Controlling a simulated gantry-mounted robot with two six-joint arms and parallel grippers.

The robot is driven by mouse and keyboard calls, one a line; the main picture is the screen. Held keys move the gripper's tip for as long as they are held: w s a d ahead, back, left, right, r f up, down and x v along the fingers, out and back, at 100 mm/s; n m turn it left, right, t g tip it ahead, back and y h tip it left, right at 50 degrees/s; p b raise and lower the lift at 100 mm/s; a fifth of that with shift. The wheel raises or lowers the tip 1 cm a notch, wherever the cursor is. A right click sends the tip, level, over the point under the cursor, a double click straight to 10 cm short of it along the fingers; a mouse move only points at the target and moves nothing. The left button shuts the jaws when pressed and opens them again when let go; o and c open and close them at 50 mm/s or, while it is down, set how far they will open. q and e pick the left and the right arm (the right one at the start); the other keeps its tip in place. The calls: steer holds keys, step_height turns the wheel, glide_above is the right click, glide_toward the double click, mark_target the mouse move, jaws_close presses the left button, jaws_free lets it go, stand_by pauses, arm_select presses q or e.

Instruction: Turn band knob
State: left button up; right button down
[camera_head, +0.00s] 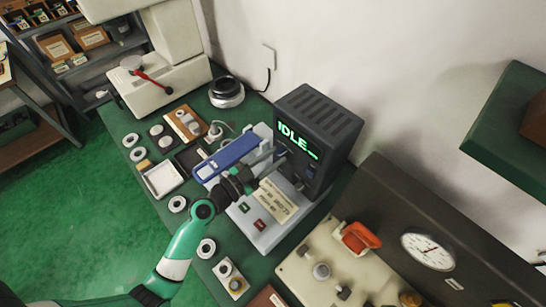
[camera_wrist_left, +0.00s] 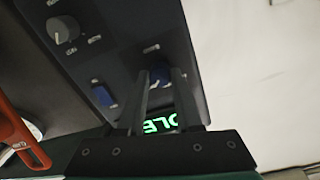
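The dark control box (camera_head: 318,130) stands on the bench with a green "IDLE" display (camera_head: 298,140). In the left wrist view its front panel (camera_wrist_left: 115,45) carries a grey knob (camera_wrist_left: 62,28), a blue switch (camera_wrist_left: 102,95) and a second, darker knob (camera_wrist_left: 160,74). The labels are too blurred to tell which is the band knob. My left gripper (camera_head: 277,158) is at the box's front. Its two fingers (camera_wrist_left: 160,88) stand apart with the darker knob in line between their tips, partly covering its sides. Contact with the knob does not show. My right gripper is in neither view.
A beige panel with a red lever (camera_head: 358,238) and a gauge (camera_head: 428,251) stands on the right.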

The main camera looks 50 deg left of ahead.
arm_select(q)
jaws_close()
steer(key=shift+n, duration=0.3)
steer(key=n+b, duration=0.1)
steer(key=n, duration=0.7)
steer(key=shift+d, duration=0.1)
steer(key=n, duration=0.5)
steer(key=shift+n+y+p, duration=0.3)
steer(key=shift+p, duration=0.05)
steer(key=n+p, duration=0.1)
steer(key=n, duration=0.5)
steer(key=shift+n, duration=0.3)
steer(key=o, duration=0.7)
jaws_free()
